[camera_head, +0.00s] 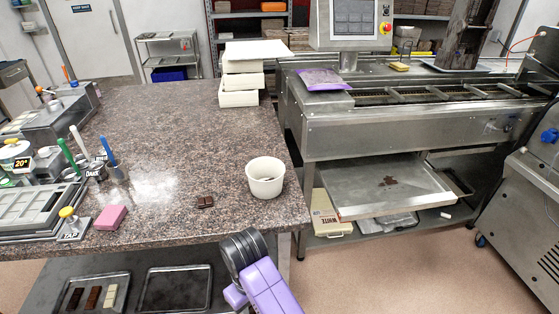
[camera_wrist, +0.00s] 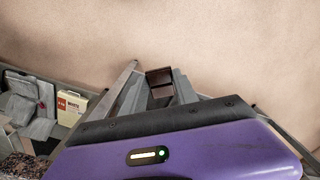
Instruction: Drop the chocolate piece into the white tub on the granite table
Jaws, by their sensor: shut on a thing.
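The white tub (camera_head: 265,180) stands upright near the right front corner of the granite table (camera_head: 180,140); the head view does not show its inside clearly. My gripper (camera_wrist: 158,84) is shut on a small dark brown chocolate piece (camera_wrist: 160,76) between its fingertips in the wrist view. Behind the held piece is only plain floor, with no tub in that view. Another dark chocolate piece (camera_head: 205,201) lies on the granite to the left of the tub. In the head view, my purple and black arm shows at the bottom, below the table's front edge; my fingertips cannot be made out there.
A pink block (camera_head: 110,217) and moulds with tools (camera_head: 40,208) are on the table's left. White boxes (camera_head: 241,75) are stacked at the back. A steel machine (camera_head: 400,133) stands to the right. Bare granite surrounds the tub. A shelf with trays (camera_head: 178,288) lies beneath the table.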

